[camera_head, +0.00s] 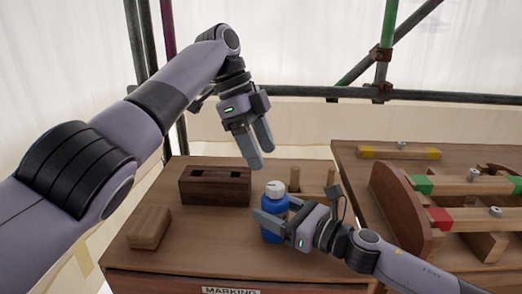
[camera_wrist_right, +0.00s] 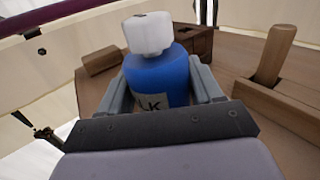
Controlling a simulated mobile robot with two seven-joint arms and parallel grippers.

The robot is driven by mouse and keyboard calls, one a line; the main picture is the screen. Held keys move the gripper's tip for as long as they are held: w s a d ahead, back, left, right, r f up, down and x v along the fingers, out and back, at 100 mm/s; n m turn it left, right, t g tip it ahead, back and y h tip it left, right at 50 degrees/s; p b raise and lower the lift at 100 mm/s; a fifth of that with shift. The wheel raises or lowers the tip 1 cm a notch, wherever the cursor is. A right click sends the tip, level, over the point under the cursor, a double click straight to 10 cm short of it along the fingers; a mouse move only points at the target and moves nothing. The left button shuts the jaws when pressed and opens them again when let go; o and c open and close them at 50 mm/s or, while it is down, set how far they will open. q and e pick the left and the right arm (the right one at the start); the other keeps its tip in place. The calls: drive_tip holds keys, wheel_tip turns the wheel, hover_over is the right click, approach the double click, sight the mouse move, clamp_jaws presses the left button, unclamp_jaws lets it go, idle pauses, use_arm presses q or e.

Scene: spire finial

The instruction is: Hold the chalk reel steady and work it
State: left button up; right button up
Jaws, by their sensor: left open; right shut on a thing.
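A blue bottle-shaped container (camera_head: 270,232) with a white cap (camera_head: 275,188) stands upright near the front of the wooden bench. Its label ends in "LK" in the right wrist view (camera_wrist_right: 160,78), so it may be the chalk reel. My right gripper (camera_head: 274,211) is shut on the blue body, with one finger on each side (camera_wrist_right: 161,85). My left gripper (camera_head: 260,157) is open and empty, pointing down above and slightly left of the white cap, apart from it. The lower body is partly hidden by the right gripper.
A dark slotted wooden block (camera_head: 215,187) and a lighter wooden block (camera_head: 149,227) sit on the bench (camera_head: 195,250) to the left. Wooden pegs (camera_head: 295,178) stand behind the bottle. A second table at right carries a wooden frame (camera_head: 400,207). Scaffold pipes run behind.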

drive_tip(key=o, duration=1.2)
